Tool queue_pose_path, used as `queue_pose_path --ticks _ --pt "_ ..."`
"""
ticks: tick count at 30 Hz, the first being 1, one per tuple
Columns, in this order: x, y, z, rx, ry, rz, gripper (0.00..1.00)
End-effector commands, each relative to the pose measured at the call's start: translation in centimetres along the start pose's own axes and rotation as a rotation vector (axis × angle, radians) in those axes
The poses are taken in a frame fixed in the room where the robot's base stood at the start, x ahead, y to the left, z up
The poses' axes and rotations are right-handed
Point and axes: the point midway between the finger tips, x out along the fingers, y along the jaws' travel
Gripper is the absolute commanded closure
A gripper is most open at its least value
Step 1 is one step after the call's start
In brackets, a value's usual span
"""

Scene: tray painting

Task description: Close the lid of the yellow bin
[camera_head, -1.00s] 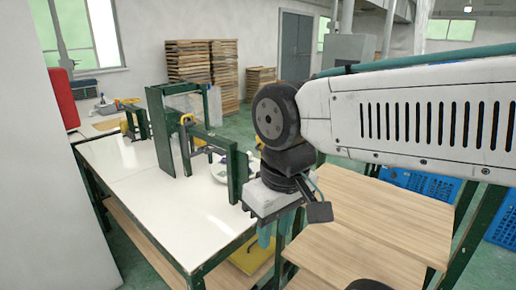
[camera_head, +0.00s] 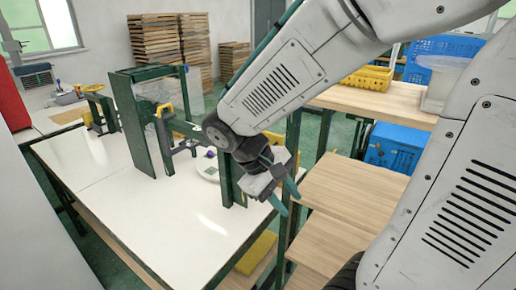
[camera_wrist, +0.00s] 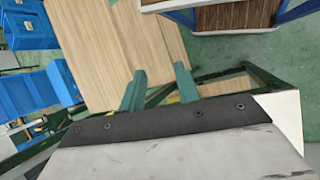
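A flat yellow panel (camera_head: 257,252) shows low down beside and partly under the white table in the head view. I cannot tell whether it belongs to the yellow bin, and no lid hinge or opening can be made out. My gripper (camera_head: 287,203) hangs just past the table's right edge, above and to the right of that panel. Its two teal fingers are apart with nothing between them. In the wrist view my gripper (camera_wrist: 158,82) also shows open and empty, pointing toward wooden shelf boards.
A white table (camera_head: 150,215) with green frames (camera_head: 135,110) stands at left. Wooden shelves (camera_head: 345,200) stand right of my gripper. A yellow crate (camera_head: 368,80) sits on the upper shelf, with a blue crate (camera_head: 395,148) below. Green floor shows between table and shelves.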

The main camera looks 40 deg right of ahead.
Motion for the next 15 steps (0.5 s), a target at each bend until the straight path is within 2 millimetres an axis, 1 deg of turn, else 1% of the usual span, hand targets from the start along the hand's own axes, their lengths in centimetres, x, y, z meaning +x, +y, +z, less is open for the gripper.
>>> queue_pose_path --ticks 1,3,5,8,9,11,12,14,15 --pt "0.8 0.7 -1.2 -0.016 -0.053 0.077 0.67" --pt "1.7 1.9 -3.0 -0.025 -0.1 0.195 0.67" --pt "2.2 3.0 -4.7 -0.03 -0.13 0.305 0.67" --pt "2.9 4.8 -8.0 -0.036 -0.148 0.504 0.67" --pt "3.0 5.3 -9.5 -0.037 -0.14 0.587 0.67" --pt "3.2 6.2 -12.0 -0.036 -0.112 0.715 0.67" --pt "3.1 6.6 -13.8 -0.032 -0.08 0.799 0.67" --pt "2.9 7.0 -16.5 -0.022 -0.011 0.919 0.67" --pt "2.6 7.2 -18.4 -0.011 0.05 0.995 0.67"
